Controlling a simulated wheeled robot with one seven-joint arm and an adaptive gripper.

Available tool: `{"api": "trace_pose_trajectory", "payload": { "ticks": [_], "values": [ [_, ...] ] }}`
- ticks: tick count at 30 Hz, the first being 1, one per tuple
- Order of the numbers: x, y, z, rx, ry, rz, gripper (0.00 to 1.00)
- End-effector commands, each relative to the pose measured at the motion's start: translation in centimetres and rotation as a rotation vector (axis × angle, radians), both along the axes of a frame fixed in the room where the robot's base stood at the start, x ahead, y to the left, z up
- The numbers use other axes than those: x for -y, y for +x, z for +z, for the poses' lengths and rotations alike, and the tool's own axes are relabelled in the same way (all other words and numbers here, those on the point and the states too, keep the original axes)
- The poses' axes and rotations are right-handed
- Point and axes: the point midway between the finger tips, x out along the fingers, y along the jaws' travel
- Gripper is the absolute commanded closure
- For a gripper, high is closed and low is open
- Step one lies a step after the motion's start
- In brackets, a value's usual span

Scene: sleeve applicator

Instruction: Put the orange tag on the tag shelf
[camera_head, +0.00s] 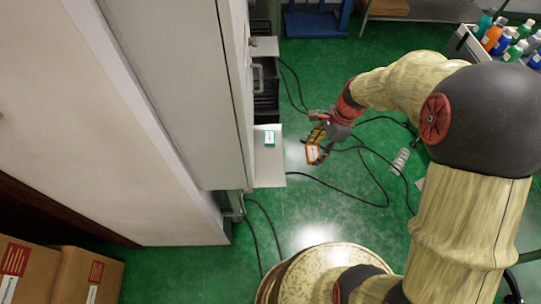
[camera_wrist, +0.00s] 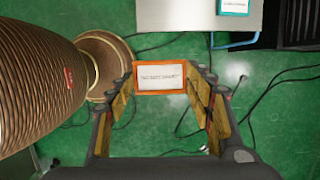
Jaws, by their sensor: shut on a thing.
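The orange tag (camera_head: 313,153) is a small white card with printed text in an orange frame. My gripper (camera_head: 319,148) is shut on it, and the tag shows between the fingertips in the wrist view (camera_wrist: 160,78). The tag shelf seems to be the small white ledge (camera_head: 268,172) on the side of the tall white cabinet, left of my gripper in the head view. It also shows at the top of the wrist view (camera_wrist: 185,16). A teal tag (camera_head: 269,138) sits on this ledge. The orange tag is apart from the ledge, over the floor.
The tall white cabinet (camera_head: 170,100) fills the left. Black cables (camera_head: 340,187) lie on the green floor. Cardboard boxes (camera_head: 75,275) stand at lower left. Several coloured bottles (camera_head: 503,40) stand in a crate at upper right. The ledge's front part is bare.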

Motion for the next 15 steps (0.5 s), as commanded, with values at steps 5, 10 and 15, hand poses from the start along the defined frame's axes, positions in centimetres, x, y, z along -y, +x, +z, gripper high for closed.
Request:
{"api": "trace_pose_trajectory", "payload": {
  "ticks": [5, 10, 15],
  "values": [
    [-2.6, 0.2, -1.3, -0.001, 0.000, -0.009, 0.69],
    [-6.4, 0.7, -3.1, -0.001, 0.000, -0.008, 0.69],
    [-9.8, 1.1, -5.2, -0.003, -0.001, -0.008, 0.69]
  ]
}}
